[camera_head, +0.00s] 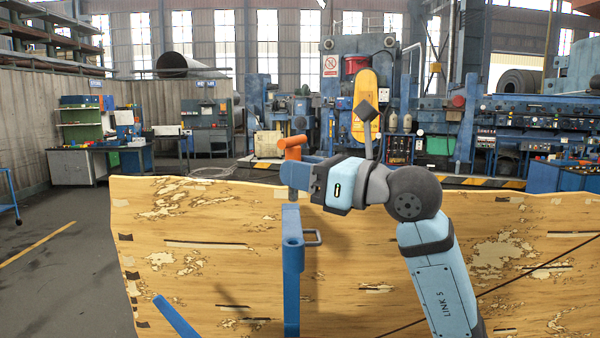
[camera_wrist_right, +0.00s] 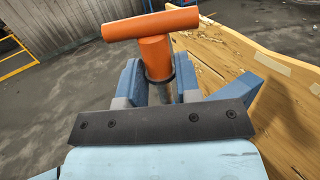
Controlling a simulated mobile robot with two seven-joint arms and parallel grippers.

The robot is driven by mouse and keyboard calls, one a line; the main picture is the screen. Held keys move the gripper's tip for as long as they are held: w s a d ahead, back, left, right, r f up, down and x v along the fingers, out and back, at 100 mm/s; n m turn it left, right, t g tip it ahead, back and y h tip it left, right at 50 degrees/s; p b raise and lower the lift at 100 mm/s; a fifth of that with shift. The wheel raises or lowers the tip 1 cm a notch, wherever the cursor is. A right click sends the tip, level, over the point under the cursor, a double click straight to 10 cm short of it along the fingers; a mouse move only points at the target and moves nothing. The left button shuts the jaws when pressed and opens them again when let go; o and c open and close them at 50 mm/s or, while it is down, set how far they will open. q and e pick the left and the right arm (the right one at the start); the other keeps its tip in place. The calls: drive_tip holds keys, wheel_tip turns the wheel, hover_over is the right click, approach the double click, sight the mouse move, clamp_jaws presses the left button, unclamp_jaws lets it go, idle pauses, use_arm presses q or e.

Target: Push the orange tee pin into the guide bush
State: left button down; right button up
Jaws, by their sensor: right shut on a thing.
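The orange tee pin (camera_head: 291,145) has a crossbar handle on top and a grey shank. It also shows in the right wrist view (camera_wrist_right: 150,24), with a dark ring under its orange neck. My right gripper (camera_head: 296,177) is shut on the pin below the handle; in the right wrist view its blue fingers (camera_wrist_right: 160,88) sit on either side of the shank. The pin looks upright. The guide bush (camera_head: 292,211) appears to be the top of the blue post directly under the pin. I cannot tell whether the shank tip enters it. My left gripper is not in view.
A large wooden slab (camera_head: 205,265) with pale patches and slots spreads behind the blue post. A blue bar (camera_head: 176,317) stands at lower left. Machines and benches are far behind.

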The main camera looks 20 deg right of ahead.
sight(301, 243)
wheel_tip(301, 243, down, 5)
drive_tip(key=b, duration=0.3)
drive_tip(key=shift+f+b, duration=0.4)
drive_tip(key=shift+b, duration=0.2)
drive_tip(key=shift+f+b, duration=1.6)
drive_tip(key=shift+f, duration=0.55)
drive_tip(key=o, duration=1)
drive_tip(key=shift+o, duration=0.2)
